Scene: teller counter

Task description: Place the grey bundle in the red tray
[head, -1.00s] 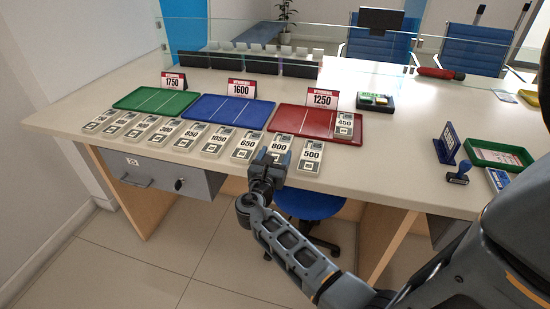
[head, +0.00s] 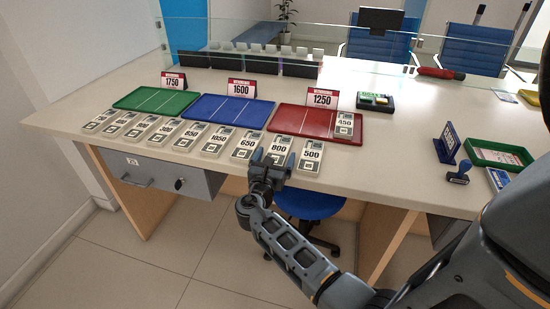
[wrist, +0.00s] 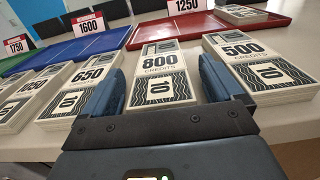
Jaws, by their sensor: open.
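The grey bundles lie in a row along the counter's front edge. One marked 800 (head: 278,146) is in front of my gripper (head: 268,166); in the wrist view this 800 bundle (wrist: 160,75) lies between my open fingers (wrist: 170,90), and I cannot tell whether they touch it. The 500 bundle (head: 311,156) is to its right and the 650 bundle (head: 245,143) to its left. The red tray (head: 305,121) is behind them, with a 450 bundle (head: 344,125) lying at its right end and a 1250 sign (head: 322,98) behind it.
A blue tray (head: 228,110) with a 1600 sign and a green tray (head: 157,101) with a 1750 sign stand to the left. A glass screen runs behind. A stamp (head: 459,173) and a green-rimmed tray (head: 498,154) are at the right.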

